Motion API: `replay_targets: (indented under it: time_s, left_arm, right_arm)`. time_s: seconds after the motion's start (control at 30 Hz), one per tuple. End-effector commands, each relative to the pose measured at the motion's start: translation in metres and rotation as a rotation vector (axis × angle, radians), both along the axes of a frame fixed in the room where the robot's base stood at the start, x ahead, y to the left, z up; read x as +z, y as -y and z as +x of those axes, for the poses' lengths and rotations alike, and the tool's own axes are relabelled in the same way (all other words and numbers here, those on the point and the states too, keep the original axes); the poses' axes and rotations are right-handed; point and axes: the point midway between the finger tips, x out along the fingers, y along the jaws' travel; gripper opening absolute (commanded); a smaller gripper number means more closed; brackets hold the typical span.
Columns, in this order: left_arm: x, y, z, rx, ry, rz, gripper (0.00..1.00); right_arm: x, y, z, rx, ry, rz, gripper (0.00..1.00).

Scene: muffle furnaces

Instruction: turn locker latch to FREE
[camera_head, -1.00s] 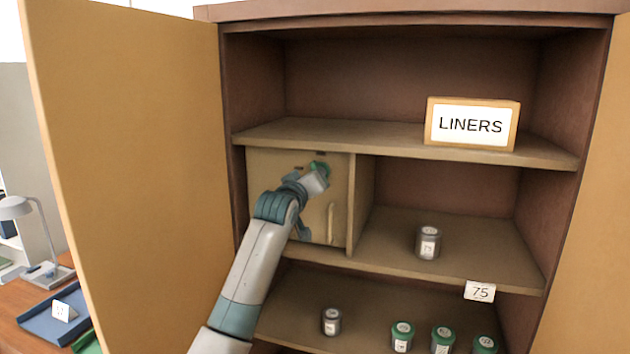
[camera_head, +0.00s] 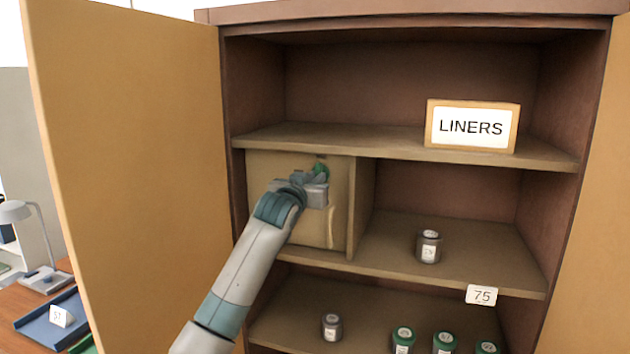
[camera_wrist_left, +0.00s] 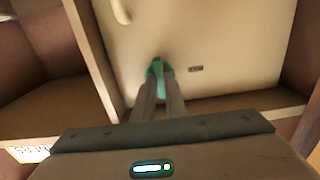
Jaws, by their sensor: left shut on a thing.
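The locker door (camera_head: 270,220) is a tan panel in the left compartment of the cabinet's middle shelf, and it looks closed. Its green latch (camera_head: 322,168) is near the door's upper right; it also shows between the fingers in the left wrist view (camera_wrist_left: 159,70). My left gripper (camera_head: 316,178) is shut on the latch, its fingers on either side of the green grip in the left wrist view (camera_wrist_left: 161,88). The gripper hides part of the latch and door. Small dark marks sit near the latch, too small to read. My right gripper is not in view.
A pale door handle (camera_head: 331,226) is below the latch. A grey jar (camera_head: 428,247) stands on the shelf to the right. Several jars stand on the shelf below. A LINERS sign (camera_head: 472,127) sits above. The open cabinet door (camera_head: 130,170) flanks my arm on the left.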

Motion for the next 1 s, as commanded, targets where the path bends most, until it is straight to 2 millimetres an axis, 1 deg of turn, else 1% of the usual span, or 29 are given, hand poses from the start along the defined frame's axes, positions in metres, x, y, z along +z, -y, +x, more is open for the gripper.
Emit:
replay_targets:
  time_s: [0.27, 0.3, 0.33, 0.37, 0.77, 1.0]
  left_arm:
    - [-0.002, 0.000, 0.000, 0.001, -0.003, 0.004, 0.00]
    - [-0.002, 0.000, 0.000, 0.001, -0.003, 0.004, 0.19]
    - [-0.002, 0.000, 0.000, 0.001, -0.003, 0.004, 0.26]
    - [-0.002, 0.000, 0.000, 0.001, -0.003, 0.004, 0.30]
    - [-0.001, -0.001, -0.001, 0.001, 0.000, 0.001, 0.30]
    - [-0.002, -0.005, -0.014, 0.001, 0.001, 0.001, 0.30]
  right_arm:
    - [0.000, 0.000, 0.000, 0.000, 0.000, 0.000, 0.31]
    - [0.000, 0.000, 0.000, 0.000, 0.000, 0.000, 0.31]
    - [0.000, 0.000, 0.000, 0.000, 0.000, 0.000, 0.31]
    - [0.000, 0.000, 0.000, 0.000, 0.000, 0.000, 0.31]
    - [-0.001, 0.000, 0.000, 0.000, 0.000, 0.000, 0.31]
    - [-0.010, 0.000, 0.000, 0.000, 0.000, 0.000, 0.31]
